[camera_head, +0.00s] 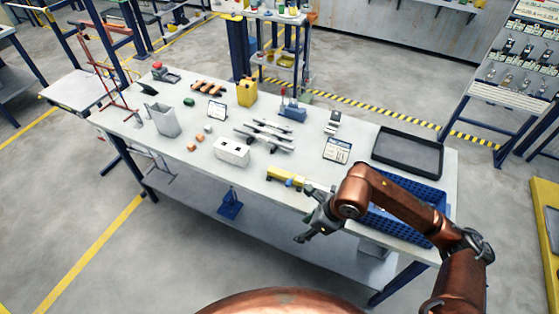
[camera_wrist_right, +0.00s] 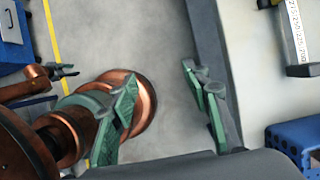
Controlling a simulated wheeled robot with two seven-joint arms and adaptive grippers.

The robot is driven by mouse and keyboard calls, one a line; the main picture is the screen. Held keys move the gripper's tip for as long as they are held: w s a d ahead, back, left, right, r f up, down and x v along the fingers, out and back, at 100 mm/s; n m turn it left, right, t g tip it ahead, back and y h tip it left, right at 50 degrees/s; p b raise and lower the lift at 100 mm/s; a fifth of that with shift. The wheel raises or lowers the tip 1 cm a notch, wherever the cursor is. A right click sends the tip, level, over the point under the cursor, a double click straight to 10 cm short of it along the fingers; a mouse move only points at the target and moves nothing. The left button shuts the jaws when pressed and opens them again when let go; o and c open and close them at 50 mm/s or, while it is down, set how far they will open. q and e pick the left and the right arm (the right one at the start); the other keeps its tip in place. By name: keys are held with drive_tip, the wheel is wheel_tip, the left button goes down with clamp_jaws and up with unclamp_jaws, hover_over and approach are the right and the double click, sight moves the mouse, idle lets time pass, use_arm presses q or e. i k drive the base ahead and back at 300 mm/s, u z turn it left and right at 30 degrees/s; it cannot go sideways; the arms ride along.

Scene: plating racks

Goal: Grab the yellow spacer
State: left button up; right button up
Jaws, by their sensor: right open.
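No piece is clearly recognisable as the yellow spacer. A yellow, roughly cylindrical thing (camera_head: 283,176) lies near the table's front edge; I cannot tell whether it is the spacer. Several small orange-brown pieces (camera_head: 199,138) lie farther left. My right gripper (camera_head: 318,218) is by the table's front edge, just right of and nearer than the yellow thing.
A blue perforated crate (camera_head: 425,192) stands at the table's right end, partly behind my right arm, with a black tray (camera_head: 408,152) behind it. A white block (camera_head: 232,151), grey rails (camera_head: 265,134) and a yellow canister (camera_head: 247,92) stand on the table (camera_head: 200,172).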

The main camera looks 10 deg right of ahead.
sight(278, 174)
drive_tip(key=i, duration=0.85)
drive_tip(key=z, duration=0.05)
